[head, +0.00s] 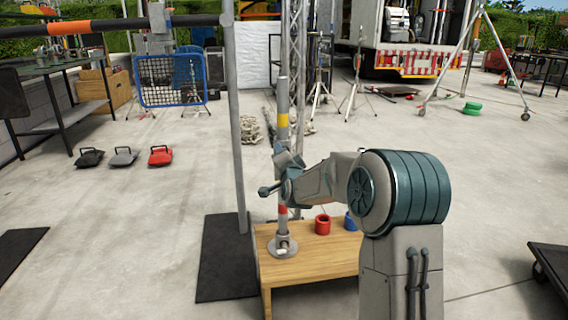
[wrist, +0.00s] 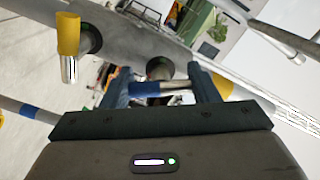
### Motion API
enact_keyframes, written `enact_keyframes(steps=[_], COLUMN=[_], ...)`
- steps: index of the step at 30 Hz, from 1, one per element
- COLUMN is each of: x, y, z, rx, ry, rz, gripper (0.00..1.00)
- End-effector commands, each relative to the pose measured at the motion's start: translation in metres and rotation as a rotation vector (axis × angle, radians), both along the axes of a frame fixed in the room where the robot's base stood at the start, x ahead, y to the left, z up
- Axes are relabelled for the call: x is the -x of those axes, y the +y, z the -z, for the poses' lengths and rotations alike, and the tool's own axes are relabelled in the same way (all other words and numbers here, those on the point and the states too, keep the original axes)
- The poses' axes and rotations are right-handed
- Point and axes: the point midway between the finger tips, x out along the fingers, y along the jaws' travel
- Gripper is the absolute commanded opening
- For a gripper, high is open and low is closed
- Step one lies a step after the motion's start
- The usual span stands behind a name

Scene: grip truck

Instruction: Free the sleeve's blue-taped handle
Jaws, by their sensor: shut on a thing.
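An upright grey pole (head: 282,150) with yellow and red bands stands in a round base (head: 283,247) on a wooden table. My gripper (head: 284,186) is at the pole's middle height, and its arm comes in from the right. In the wrist view my gripper (wrist: 158,84) is shut on the blue-taped handle (wrist: 145,88), whose bare metal part shows beside the tape. A dark round socket (wrist: 160,68) sits just behind the handle on the grey sleeve (wrist: 125,42). A yellow-taped handle (wrist: 68,36) sticks out at the upper left. I cannot tell how the blue-taped handle's inner end is seated.
A red cup (head: 322,225) and a blue cup (head: 350,222) stand on the wooden table (head: 305,270), right of the pole base. A grey upright post (head: 236,130) stands close left, on a black mat (head: 224,270). Open concrete floor lies further left.

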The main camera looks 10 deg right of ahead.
Motion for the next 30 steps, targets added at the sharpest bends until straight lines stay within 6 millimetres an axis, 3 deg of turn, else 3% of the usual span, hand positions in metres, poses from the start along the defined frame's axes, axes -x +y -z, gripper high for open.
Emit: enact_keyframes(steps=[15,30], x=[0.0001,-0.0001], y=[-0.0005,-0.0025], z=[0.0039,0.0035], rx=[0.457,0.665], ry=[0.000,0.001], rz=[-0.002,-0.001], gripper=[0.32,0.32])
